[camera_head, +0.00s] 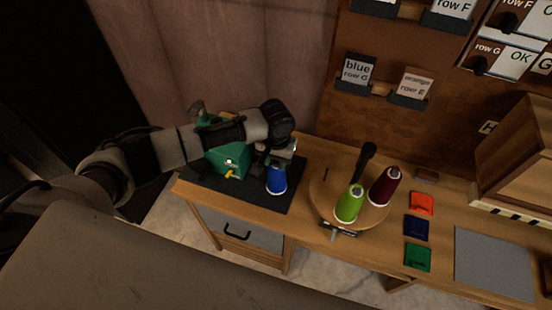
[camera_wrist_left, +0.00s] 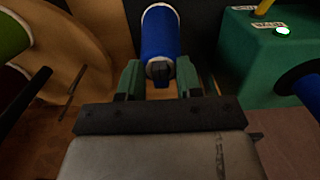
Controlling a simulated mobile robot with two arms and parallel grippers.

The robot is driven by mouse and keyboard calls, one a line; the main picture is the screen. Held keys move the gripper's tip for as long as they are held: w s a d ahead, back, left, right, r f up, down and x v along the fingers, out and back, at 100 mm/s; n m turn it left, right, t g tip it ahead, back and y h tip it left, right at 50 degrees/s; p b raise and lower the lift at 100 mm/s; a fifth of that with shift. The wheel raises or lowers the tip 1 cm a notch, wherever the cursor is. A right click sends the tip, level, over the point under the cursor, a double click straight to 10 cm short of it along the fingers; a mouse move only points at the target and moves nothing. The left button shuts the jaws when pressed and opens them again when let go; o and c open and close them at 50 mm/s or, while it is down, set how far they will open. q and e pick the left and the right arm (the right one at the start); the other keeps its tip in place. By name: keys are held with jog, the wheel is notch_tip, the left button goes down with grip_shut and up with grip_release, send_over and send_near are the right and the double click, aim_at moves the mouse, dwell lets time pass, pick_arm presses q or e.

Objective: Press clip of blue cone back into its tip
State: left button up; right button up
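The blue cone (camera_head: 276,180) stands on the dark mat with a white rim at its base. My left gripper (camera_head: 278,152) is at its upper end, reaching in from the left. In the left wrist view the blue cone (camera_wrist_left: 160,35) points its pale-rimmed, dark-centred end toward the gripper. The two green-padded fingers (camera_wrist_left: 159,82) are apart, one on each side of that end; whether they touch it is unclear. A small dark piece shows at the end, but I cannot tell if it is the clip. My right gripper is not in view.
A green box (camera_head: 226,163) with a lit button stands left of the cone. Right of it, a round wooden stand (camera_head: 322,197) holds a green cone (camera_head: 349,204) and a dark red cone (camera_head: 384,186). Coloured cards (camera_head: 417,228) lie farther right. Labelled holders hang on the back board.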

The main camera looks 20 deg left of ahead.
pick_arm(q)
jog(key=shift+o, duration=0.6)
